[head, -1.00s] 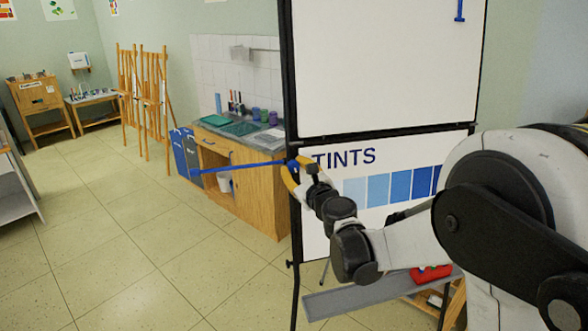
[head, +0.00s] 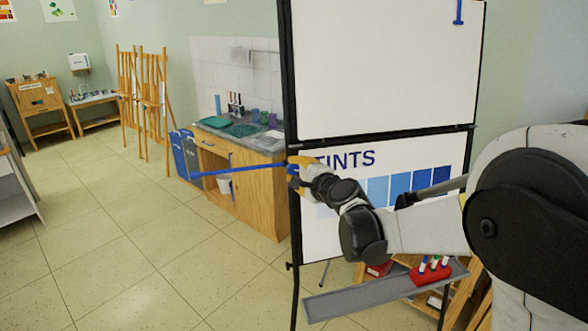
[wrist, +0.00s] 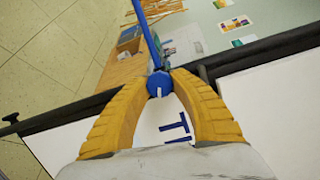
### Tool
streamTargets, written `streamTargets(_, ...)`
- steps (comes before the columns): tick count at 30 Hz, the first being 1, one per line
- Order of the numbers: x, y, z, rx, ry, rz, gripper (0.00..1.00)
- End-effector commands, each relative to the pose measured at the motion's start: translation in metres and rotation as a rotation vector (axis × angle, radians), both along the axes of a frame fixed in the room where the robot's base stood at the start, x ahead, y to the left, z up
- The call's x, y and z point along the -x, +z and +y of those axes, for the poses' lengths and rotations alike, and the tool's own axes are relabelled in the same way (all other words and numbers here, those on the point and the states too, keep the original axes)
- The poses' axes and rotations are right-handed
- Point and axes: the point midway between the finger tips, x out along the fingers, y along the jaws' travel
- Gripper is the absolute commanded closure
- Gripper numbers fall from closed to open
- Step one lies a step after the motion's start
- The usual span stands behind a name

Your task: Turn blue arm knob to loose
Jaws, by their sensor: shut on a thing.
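The blue arm (head: 240,170) sticks out to the left from the side of the whiteboard stand's black frame. Its blue knob (wrist: 159,83), round with a white mark on its face, sits at the arm's base in the wrist view. My gripper (wrist: 160,88) has yellow ribbed fingers on both sides of the knob, and they are shut on it. In the head view my gripper (head: 296,172) is at the board's left edge and hides most of the knob.
The whiteboard (head: 385,65) stands close behind my gripper, with a "TINTS" chart (head: 345,160) below. A grey tray (head: 350,300) with a red marker holder (head: 430,272) juts out low. A sink cabinet (head: 258,190) stands behind left. The floor at left is clear.

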Motion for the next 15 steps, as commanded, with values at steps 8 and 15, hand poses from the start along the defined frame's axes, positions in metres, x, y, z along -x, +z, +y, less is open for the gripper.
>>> streamTargets(8, -0.0001, 0.0017, 0.0004, 0.244, 0.05, -0.074, 1.0)
streamTargets(15, 0.0001, 0.0022, 0.0008, 0.453, 0.093, -0.139, 1.0)
